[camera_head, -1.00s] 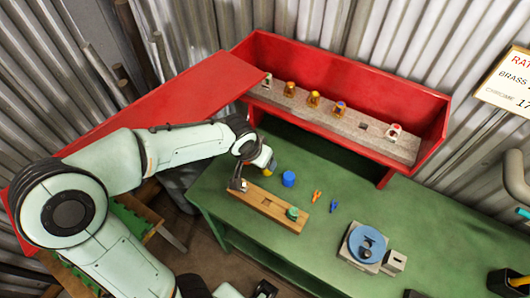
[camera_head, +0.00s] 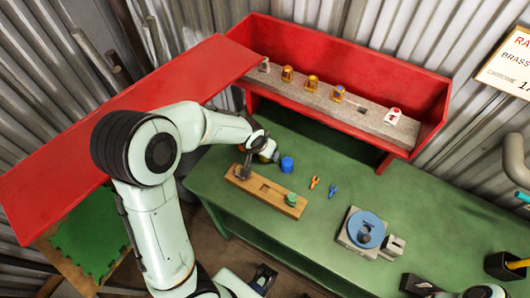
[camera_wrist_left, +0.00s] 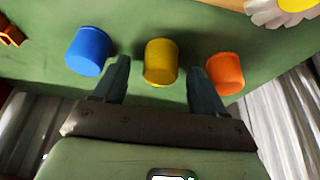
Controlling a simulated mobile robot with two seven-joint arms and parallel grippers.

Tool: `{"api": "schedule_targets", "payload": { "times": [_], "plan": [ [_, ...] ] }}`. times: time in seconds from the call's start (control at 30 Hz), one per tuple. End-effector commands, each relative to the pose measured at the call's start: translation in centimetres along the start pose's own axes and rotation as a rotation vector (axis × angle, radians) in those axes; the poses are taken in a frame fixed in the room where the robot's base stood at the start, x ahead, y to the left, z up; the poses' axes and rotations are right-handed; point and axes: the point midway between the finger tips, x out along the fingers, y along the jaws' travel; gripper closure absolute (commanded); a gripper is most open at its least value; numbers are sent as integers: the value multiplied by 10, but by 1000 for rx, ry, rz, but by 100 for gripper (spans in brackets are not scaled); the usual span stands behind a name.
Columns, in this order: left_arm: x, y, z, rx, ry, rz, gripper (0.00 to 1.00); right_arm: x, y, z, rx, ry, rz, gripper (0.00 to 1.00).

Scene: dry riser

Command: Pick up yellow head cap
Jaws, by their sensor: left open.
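The yellow cap (camera_wrist_left: 161,62) stands on the green bench in the left wrist view, between a blue cap (camera_wrist_left: 88,51) on its left and an orange cap (camera_wrist_left: 225,73) on its right. My left gripper (camera_wrist_left: 160,72) is open, with one finger on each side of the yellow cap in the picture. Contact cannot be told. In the head view my left gripper (camera_head: 264,151) is over the bench just left of the blue cap (camera_head: 287,164) and largely hides the yellow cap. A dark end at the bottom right seems to be my right gripper (camera_head: 422,286); its jaws are unclear.
A wooden block (camera_head: 265,189) with a green part (camera_head: 291,199) lies in front of the caps. Orange (camera_head: 314,183) and blue (camera_head: 333,191) small pieces lie right of it. A red shelf (camera_head: 350,60) holds several sprinkler heads. A blue round fixture (camera_head: 366,229) stands farther right.

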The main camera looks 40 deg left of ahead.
Motion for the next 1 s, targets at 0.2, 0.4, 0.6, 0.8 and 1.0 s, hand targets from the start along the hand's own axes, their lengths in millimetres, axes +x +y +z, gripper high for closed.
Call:
{"api": "schedule_targets", "payload": {
  "times": [0.2,0.4,0.6,0.8,1.0],
  "plan": [
    [16,0,0,0,1,0,29,1,0,0,0,0,0,38],
    [16,0,0,0,1,1,38,1,0,0,0,0,0,38],
    [16,0,0,0,1,1,83,1,0,0,0,0,0,38],
    [15,0,0,-1,1,1,83,1,0,0,0,0,0,38],
    [9,0,0,-1,2,1,83,2,1,0,0,-1,0,38]
  ]
}}
